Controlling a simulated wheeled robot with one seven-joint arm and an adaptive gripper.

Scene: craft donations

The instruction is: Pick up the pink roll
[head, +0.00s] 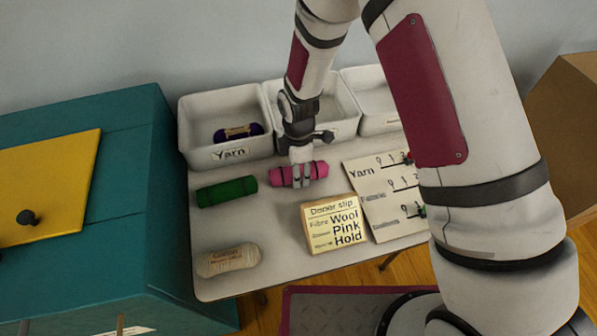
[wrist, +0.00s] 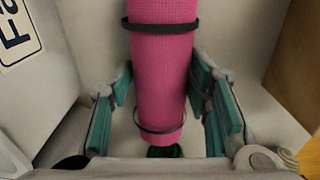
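The pink roll (head: 318,170) lies on the table in front of the middle white bin, next to the green roll. My gripper (head: 298,180) is down over it, its fingers straddling the roll. In the wrist view the pink roll (wrist: 164,70), with two dark bands, runs between the teal finger pads (wrist: 164,100). Pale surface shows between the roll and the lower pads on both sides, so the gripper looks open. The roll rests at table level. Its far end in the wrist view is cut off by the frame.
A green roll (head: 227,191) lies left, a cream yarn skein (head: 228,260) at front left. A donor slip (head: 335,226) and a tally sheet (head: 385,195) lie right. The Yarn bin (head: 190,130) holds a purple skein (head: 238,132). A teal cabinet (head: 130,210) stands left.

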